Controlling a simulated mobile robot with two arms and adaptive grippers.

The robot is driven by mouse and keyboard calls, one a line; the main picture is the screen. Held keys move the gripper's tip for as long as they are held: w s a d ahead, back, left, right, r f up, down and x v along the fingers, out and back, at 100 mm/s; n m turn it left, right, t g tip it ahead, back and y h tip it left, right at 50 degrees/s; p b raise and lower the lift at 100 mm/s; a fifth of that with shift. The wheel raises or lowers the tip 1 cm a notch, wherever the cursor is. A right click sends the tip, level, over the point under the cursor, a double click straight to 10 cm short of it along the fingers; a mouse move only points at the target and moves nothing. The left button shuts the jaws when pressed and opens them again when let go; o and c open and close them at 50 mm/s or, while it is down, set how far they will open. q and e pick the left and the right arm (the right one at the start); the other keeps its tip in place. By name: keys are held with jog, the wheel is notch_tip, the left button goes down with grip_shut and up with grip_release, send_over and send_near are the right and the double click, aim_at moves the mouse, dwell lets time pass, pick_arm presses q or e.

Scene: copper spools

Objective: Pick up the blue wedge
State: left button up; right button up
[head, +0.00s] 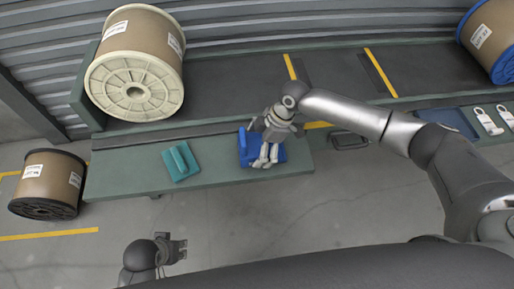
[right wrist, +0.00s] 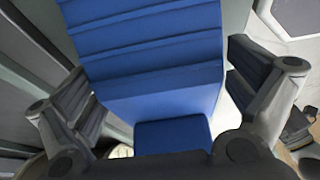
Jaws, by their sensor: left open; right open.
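The blue wedge (head: 248,150) lies on the green shelf below my right arm in the head view. In the right wrist view the wedge (right wrist: 150,60) fills the middle, with ridges across its upper face. My right gripper (head: 264,153) is over the wedge and partly hides it. In the right wrist view its open fingers (right wrist: 165,95) stand on either side of the wedge; I cannot tell whether they touch it. My left gripper (head: 176,249) is open and empty at the bottom left of the head view, over the floor and away from the shelf.
A teal wedge (head: 180,161) lies on the shelf (head: 216,164) left of the blue one. A big copper spool (head: 137,62) stands behind it. Another spool (head: 47,184) is on the floor at left. A blue-flanged spool (head: 488,38) and padlock-shaped tags (head: 487,120) are at right.

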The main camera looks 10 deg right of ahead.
jog(key=shift+r, duration=0.1)
jog(key=c, duration=1.4)
